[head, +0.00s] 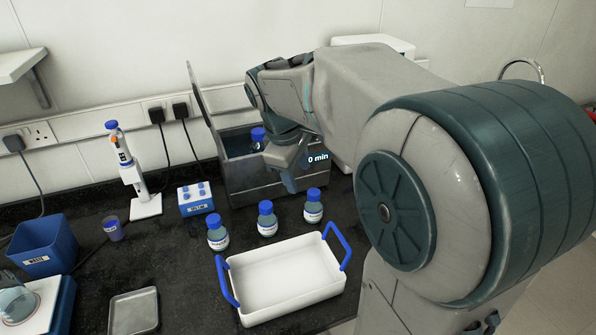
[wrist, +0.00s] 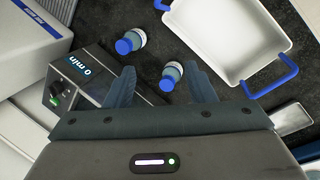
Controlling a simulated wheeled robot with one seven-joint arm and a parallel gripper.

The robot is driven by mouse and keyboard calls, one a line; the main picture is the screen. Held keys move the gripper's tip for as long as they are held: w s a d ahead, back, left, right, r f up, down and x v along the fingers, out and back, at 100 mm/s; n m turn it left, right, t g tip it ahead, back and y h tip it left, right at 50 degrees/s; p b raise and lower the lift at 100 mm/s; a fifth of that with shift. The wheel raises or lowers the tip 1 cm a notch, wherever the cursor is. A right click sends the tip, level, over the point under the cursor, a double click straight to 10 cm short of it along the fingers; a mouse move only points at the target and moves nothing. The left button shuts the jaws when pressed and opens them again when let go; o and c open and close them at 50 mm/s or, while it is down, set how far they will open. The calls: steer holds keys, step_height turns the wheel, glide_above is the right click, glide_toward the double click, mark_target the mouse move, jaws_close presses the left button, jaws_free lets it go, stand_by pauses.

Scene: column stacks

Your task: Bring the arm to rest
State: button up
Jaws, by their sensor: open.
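My gripper (head: 287,160) is open, with its fingers pointing down beside the front of a grey lidded box (head: 240,182) in the head view. In the wrist view its two fingers (wrist: 163,84) are spread, and nothing is held between them. A bottle (wrist: 171,75) shows beyond the fingertips, apart from them. My arm reaches in from the right and hides part of the box and the wall behind it.
The box's lid (head: 203,95) stands open, with a blue-capped bottle (head: 258,136) inside. Bottles (head: 217,234), (head: 267,220) and (head: 313,207) stand before it. A white tray (head: 285,285) with blue handles lies in front. A pipette stand (head: 146,207) and rack (head: 195,202) are left.

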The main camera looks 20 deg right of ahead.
steer(key=s+a+f+m+t+y, duration=0.1)
steer(key=s+m, duration=0.3)
steer(key=s, duration=0.4)
steer(key=s+a+f+m+t+y, duration=0.1)
steer(key=s+f+m, duration=0.3)
steer(key=s, duration=0.4)
steer(key=shift+s+a+f+m+y, duration=0.25)
steer(key=shift+a+m+y, duration=0.2)
steer(key=shift+a, duration=0.3)
steer(key=shift+r, duration=0.1)
stand_by(0.5)
